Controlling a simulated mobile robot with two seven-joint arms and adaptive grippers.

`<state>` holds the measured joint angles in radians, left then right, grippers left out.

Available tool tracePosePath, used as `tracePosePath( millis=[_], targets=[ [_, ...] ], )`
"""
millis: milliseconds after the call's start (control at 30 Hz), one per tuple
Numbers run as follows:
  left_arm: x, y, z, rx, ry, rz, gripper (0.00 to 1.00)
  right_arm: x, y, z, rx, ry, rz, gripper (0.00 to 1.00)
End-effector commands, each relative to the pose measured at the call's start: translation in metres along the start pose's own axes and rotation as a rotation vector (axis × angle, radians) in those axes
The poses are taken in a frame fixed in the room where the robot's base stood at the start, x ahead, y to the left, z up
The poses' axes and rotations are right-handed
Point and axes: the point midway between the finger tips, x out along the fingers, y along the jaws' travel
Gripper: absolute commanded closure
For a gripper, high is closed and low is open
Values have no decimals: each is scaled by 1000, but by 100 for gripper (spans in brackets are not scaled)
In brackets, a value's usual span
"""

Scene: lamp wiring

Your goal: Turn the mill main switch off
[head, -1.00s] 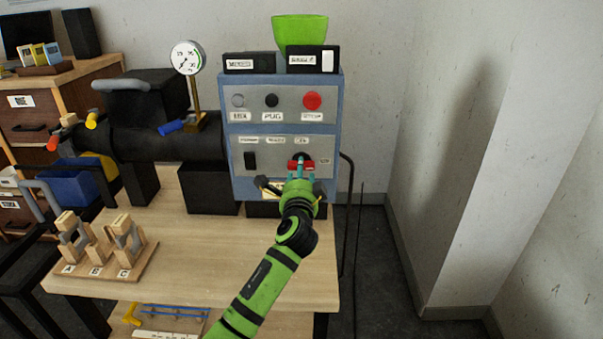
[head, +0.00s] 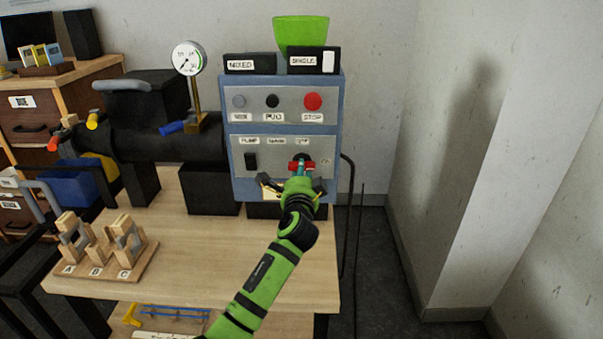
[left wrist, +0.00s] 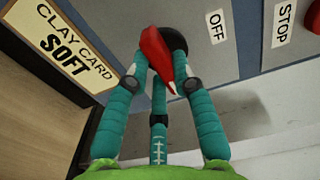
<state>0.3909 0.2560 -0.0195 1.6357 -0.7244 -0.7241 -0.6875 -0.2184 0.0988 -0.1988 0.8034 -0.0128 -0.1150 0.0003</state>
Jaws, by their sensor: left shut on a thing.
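The mill main switch is a red handle (head: 308,166) on a dark round base, low on the right of the mill's control panel (head: 290,190). In the left wrist view the red handle (left wrist: 155,50) lies across its black base (left wrist: 179,52), near an OFF label (left wrist: 216,27). My left gripper (head: 301,171) is at the handle. Its teal fingers are shut on the red handle, one on each side, with a third finger below. The fingers hide part of the handle in the head view, so its exact angle is hard to tell there. My right gripper is not in view.
A red STOP button (head: 313,101) sits above the switch, and a black pump switch (head: 251,161) to its left. A clay card (left wrist: 60,40) reading SOFT is close beside my fingers. A wooden rack (head: 125,262) stands at the table's left. The table front is mostly clear.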

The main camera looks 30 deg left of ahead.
Motion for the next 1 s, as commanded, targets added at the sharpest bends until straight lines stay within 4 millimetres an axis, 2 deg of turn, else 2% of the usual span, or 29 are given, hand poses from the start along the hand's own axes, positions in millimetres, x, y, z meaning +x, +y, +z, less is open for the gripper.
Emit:
tracePosePath(
  millis=[267,700,1000],
  targets=[
    [0,2,-1,-155,0,2,100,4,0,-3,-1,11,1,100],
    [0,0,-4,-565,0,2,100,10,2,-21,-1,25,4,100],
    [0,-1,-5,-849,1,1,100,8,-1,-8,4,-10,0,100]
  ],
)
